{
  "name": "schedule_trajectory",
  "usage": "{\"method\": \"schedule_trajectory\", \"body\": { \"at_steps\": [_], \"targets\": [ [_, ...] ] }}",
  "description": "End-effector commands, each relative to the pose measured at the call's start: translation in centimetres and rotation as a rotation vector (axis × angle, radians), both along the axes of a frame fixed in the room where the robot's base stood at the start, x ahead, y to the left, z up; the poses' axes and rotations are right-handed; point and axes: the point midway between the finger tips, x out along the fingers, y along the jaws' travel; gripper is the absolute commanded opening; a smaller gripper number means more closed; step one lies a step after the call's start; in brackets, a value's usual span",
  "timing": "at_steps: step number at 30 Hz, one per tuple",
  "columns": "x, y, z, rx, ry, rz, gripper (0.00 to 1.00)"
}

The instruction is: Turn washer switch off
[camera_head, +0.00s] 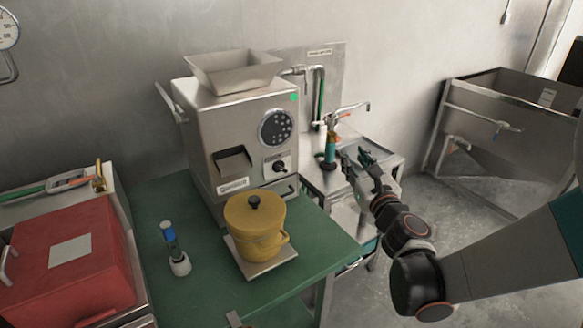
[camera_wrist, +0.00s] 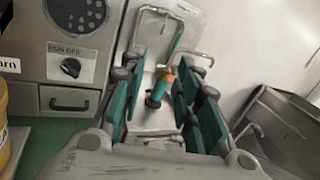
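A small steel washer stand (camera_head: 385,158) with a back panel and bent pipes stands right of the green table. On it is an upright teal and orange fitting (camera_head: 331,148) with a lever-like tap (camera_head: 350,110) above it. I cannot tell which part is the washer switch, or its setting. My gripper (camera_head: 358,156) is just right of the fitting in the head view. In the wrist view, my gripper (camera_wrist: 165,75) has its fingers wide apart and empty. The teal and orange fitting (camera_wrist: 160,85) shows between them, farther away, and no contact is visible.
A steel grinder (camera_head: 235,140) with a hopper and a RUN/OFF knob (camera_head: 279,167) stands on the green table (camera_head: 205,270). A yellow pot (camera_head: 255,225) is in front of it. A red box (camera_head: 75,255) is at left, a steel sink (camera_head: 490,105) at right.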

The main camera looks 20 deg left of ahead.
Motion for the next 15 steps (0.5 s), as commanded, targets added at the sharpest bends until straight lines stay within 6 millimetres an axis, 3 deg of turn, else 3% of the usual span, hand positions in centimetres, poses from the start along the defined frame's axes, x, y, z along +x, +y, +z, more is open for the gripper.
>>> {"method": "schedule_trajectory", "body": {
  "at_steps": [3, 6, 10, 15],
  "targets": [
    [-1.0, 4.3, -3.6, -0.239, -0.146, 0.115, 0.30],
    [-2.2, 7.0, -6.4, -0.410, -0.263, 0.199, 0.30],
    [-3.6, 9.2, -9.1, -0.557, -0.372, 0.275, 0.30],
    [-4.2, 10.3, -10.5, -0.630, -0.428, 0.311, 0.30]
  ]
}}
